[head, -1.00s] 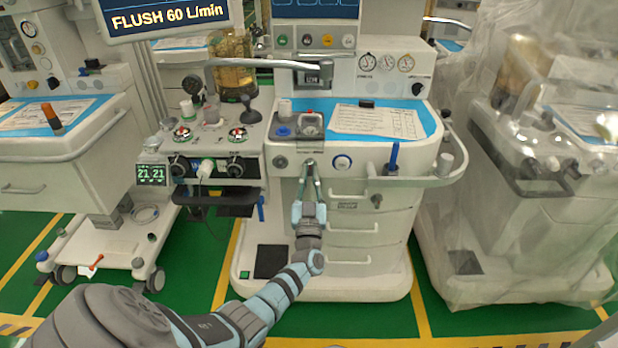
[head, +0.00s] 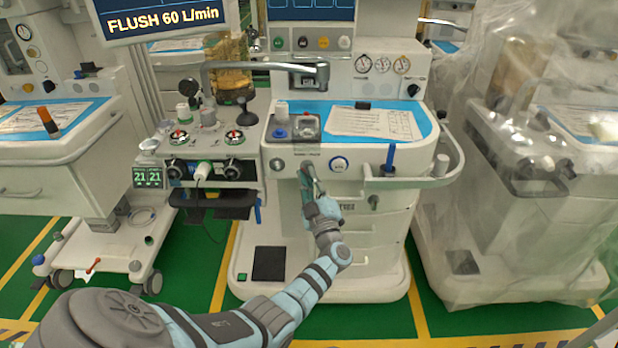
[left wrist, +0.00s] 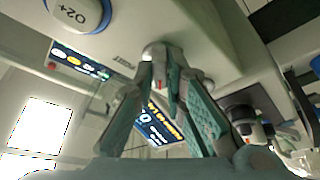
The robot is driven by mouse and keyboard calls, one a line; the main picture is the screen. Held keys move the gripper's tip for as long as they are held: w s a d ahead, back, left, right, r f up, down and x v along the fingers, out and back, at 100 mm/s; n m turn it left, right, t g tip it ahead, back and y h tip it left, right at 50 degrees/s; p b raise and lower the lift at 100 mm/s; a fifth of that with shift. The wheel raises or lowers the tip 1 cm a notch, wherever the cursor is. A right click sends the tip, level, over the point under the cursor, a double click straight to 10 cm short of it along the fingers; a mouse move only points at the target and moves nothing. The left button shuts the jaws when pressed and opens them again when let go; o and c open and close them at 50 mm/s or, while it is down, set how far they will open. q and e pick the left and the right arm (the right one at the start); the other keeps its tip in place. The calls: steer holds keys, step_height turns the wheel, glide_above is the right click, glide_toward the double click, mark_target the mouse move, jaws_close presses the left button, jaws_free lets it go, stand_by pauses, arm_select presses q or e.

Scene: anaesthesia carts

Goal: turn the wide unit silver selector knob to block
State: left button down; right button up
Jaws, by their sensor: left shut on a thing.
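The wide unit (head: 330,225) is the white cart in the middle of the head view. My left gripper (head: 307,170) is at its front panel, between a round silver-grey knob (head: 277,164) on the left and a blue-ringed O2+ button (head: 340,164) on the right. In the left wrist view the fingertips (left wrist: 160,62) are closed around a small silver knob (left wrist: 153,50) under the panel edge. The fingers hide most of this knob, and its pointer setting cannot be read. The O2+ button (left wrist: 85,14) shows at the upper left there. My right gripper is not in view.
A blue pen-like stick (head: 391,158) and a rail (head: 440,180) stand right of the gripper. Hanging black trays (head: 235,204) and a cable are to the left. A plastic-covered cart (head: 510,190) is at the right. Green floor is clear in front.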

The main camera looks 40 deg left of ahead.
arm_select(q)
steer(key=shift+n, duration=0.3)
steer(key=c, duration=1.6)
jaws_free()
steer(key=shift+c, duration=0.2)
steer(key=v, duration=0.7)
steer(key=shift+d, duration=0.25)
steer(key=shift+s, duration=0.1)
